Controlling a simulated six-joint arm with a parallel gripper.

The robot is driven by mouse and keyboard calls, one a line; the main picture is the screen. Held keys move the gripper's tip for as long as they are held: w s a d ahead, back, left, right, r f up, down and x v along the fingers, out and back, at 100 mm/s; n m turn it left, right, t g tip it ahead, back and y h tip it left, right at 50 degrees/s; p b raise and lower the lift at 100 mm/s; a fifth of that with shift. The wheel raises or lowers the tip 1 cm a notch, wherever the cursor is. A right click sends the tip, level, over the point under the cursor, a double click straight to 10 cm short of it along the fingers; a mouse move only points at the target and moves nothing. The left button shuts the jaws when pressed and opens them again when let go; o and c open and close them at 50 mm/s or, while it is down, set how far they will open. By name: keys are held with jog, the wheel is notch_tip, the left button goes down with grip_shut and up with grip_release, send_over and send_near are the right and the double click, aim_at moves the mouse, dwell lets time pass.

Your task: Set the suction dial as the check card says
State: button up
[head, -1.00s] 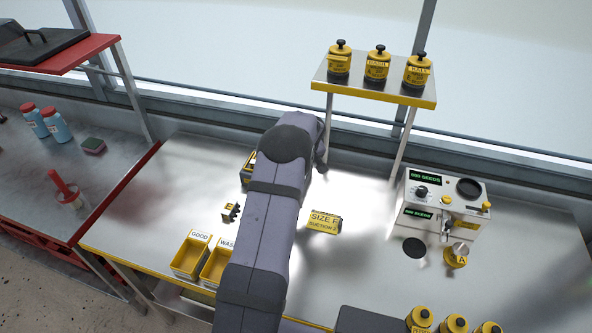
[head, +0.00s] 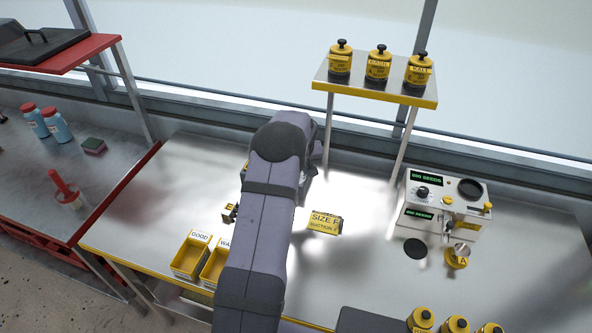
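The check card (head: 325,222) is a small yellow sign standing on the middle of the steel bench. Its top line reads "SIZE F"; the line below starts with "SUCTION", but its value is too small to read surely. I cannot pick out the suction dial for certain; my own arm covers part of the bench left of the card. A dark round knob (head: 422,193) shows on the white seed counter at the right. My gripper is hidden behind my arm.
Yellow bins marked "GOOD" (head: 189,258) and "WA..." (head: 214,266) stand front left of my arm. A small yellow item (head: 229,212) is partly covered by it. Yellow jars (head: 378,66) stand on a raised shelf (head: 372,91). The bench between card and counter is clear.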

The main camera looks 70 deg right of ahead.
jog(key=shift+r, duration=0.1)
jog(key=b+v, duration=0.2)
jog(key=v, duration=0.5)
jog(key=shift+b, duration=0.4)
jog(key=shift+r, duration=0.1)
jog(key=w+a+n+y, duration=0.2)
jog(key=w+a+n, duration=0.1)
jog(key=w+a, duration=1.15)
jog(key=w+a+r+n+y, duration=0.1)
jog(key=w+a, duration=0.3)
jog(key=a, duration=0.3)
jog(key=w+a+n, duration=0.2)
jog(key=w+a, duration=0.2)
jog(key=a, duration=0.3)
jog(key=a+n+g+y, duration=0.1)
jog(key=a+n, duration=0.1)
jog(key=a, duration=1.4)
jog(key=s+a+f+n+g, duration=0.1)
jog(key=s+a+n, duration=0.3)
jog(key=s+a, duration=0.5)
jog(key=a+f, duration=0.1)
jog(key=a, duration=0.3)
jog(key=shift+s, duration=0.4)
